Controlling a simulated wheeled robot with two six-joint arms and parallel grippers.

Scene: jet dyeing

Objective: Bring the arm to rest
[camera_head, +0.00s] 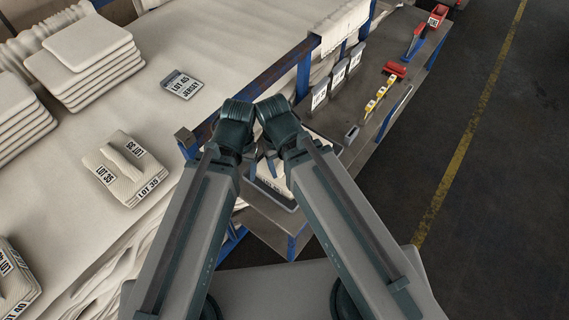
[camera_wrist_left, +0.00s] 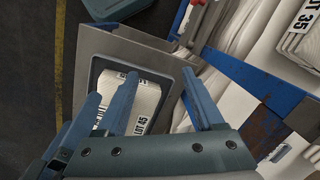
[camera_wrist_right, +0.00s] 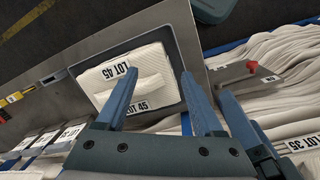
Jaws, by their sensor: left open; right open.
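My left gripper (camera_head: 252,168) and my right gripper (camera_head: 270,160) hang close together in the middle of the head view, fingers pointing down and partly hidden by the wrists. In the left wrist view the fingers (camera_wrist_left: 160,74) are apart with nothing between them. In the right wrist view the fingers (camera_wrist_right: 158,76) are also apart and empty. Below both is a grey tray (camera_wrist_right: 184,62) holding a cream cloth bundle marked LOT 45 (camera_wrist_right: 127,75). The bundle also shows in the left wrist view (camera_wrist_left: 143,98). In the head view the arms hide much of the tray.
A cloth-covered table at left bears a LOT 35 bundle (camera_head: 125,172), a stack of folded cloth (camera_head: 86,52) and a LOT A5 JERSEY card (camera_head: 182,85). A blue rail (camera_head: 275,73) runs beside it. The bench at right carries upright cards (camera_head: 338,78) and a red tool (camera_head: 396,69). Floor at right is clear.

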